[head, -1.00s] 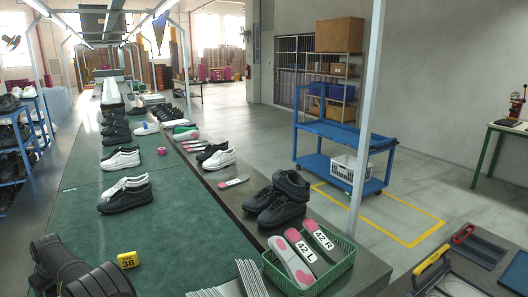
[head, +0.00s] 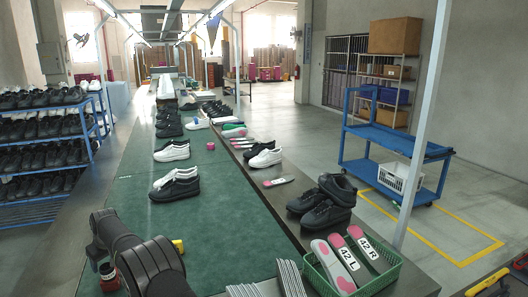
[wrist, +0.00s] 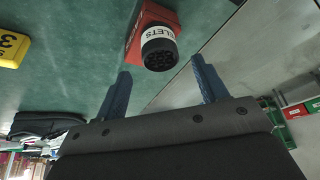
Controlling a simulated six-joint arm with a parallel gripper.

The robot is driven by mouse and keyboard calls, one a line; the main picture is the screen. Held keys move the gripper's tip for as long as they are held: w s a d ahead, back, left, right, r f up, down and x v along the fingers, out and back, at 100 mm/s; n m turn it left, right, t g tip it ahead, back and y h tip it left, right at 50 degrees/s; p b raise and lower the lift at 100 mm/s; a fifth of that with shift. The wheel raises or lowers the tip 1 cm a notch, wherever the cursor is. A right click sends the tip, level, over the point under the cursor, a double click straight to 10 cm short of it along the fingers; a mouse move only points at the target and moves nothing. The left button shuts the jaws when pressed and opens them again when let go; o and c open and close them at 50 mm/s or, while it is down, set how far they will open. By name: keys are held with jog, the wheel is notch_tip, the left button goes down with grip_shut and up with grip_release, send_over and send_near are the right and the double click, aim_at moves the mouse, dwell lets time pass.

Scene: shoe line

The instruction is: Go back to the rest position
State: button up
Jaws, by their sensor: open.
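My gripper (wrist: 163,88) shows in the wrist view with its two blue fingers spread wide and nothing between them. Past the fingertips, a red container (wrist: 150,22) with a dark round end and a white label ending in "LETS" rests on the green surface. How far it is from the fingers I cannot tell. In the head view my dark arm is at the lower left, over the green belt (head: 225,225); my fingers are hidden there. A small red item (head: 108,277) shows beside the arm.
A yellow numbered tag (wrist: 12,48) lies on the green surface; the arm partly hides it in the head view. Pairs of shoes (head: 175,186) stand along the belt. A green basket (head: 385,280) holds insoles. A shoe rack (head: 45,150) stands left, a blue cart (head: 395,140) right.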

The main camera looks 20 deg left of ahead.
aim_at(107, 267)
jog(key=x, duration=0.6)
jog(key=r, duration=0.5)
jog(key=shift+w+d, duration=0.15)
jog(key=shift+w, duration=0.1)
jog(key=w+d+r, duration=0.7)
jog(key=d, duration=0.2)
jog(key=w+d+f+m, duration=0.1)
jog(key=w+d+f, duration=0.2)
jog(key=w+d, duration=0.7)
jog(key=w+d+f+m+t, duration=0.1)
jog(key=w+d+f, duration=0.3)
jog(key=w+d, duration=0.7)
jog(key=w, duration=0.5)
jog(key=shift+w+d+m, duration=0.3)
